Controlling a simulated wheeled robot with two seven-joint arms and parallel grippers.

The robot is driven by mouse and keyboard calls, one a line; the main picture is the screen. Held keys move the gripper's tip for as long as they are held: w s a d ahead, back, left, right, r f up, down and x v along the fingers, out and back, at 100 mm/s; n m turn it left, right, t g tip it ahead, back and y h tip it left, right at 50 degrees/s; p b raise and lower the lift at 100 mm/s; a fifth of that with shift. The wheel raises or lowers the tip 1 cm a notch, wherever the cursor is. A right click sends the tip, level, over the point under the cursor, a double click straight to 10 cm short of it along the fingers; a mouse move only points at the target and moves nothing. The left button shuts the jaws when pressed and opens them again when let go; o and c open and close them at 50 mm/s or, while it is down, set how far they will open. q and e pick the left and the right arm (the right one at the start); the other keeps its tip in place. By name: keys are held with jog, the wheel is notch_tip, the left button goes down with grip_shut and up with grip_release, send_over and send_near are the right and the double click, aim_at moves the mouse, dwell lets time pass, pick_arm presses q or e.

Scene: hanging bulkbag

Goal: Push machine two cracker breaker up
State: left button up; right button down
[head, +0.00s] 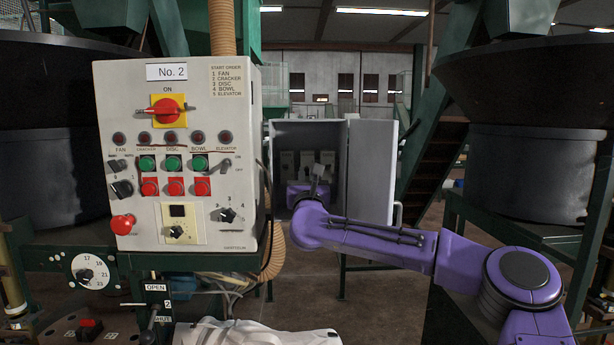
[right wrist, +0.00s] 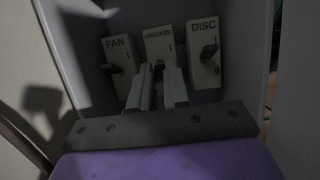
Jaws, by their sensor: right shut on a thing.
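An open grey cabinet (head: 283,134) stands right of the No. 2 control panel (head: 130,90), with several white breakers inside. In the right wrist view the cracker breaker (right wrist: 158,38) is in the middle, between the fan breaker (right wrist: 119,52) and the disc breaker (right wrist: 203,36). My right gripper (head: 318,172) reaches into the cabinet. In the right wrist view its fingers (right wrist: 159,72) are shut on the cracker breaker's lever, in front of its lower face. The fingers mostly hide the lever, so its position is unclear. My left gripper is not in view.
The cabinet door (head: 371,170) is swung open on the right, close to my right arm. The control panel stands close on the left, with a corrugated hose (head: 273,245) beside it. Green stairs (head: 435,155) and large black bowls stand farther out.

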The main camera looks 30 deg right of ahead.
aim_at(307, 167)
notch_tip(307, 167, up, 3)
jog(key=g+y+p, duration=0.1)
jog(key=g+p, duration=0.2)
jog(key=p, duration=0.2)
jog(key=g+y+p, duration=0.2)
jog(key=p, duration=0.4)
jog(key=shift+r+g, duration=0.15)
jog(key=shift+g, duration=0.25)
jog(key=shift+w+g+y+p, duration=0.1)
jog(key=shift+g+y+p, duration=0.3)
jog(key=shift+g+p, duration=0.1)
jog(key=shift+d+g+y+p, duration=0.1)
jog(key=shift+g+y+p, duration=0.2)
jog(key=shift+g+y, duration=0.1)
jog(key=c, duration=1.1)
grip_release()
jog(key=shift+w, duration=0.1)
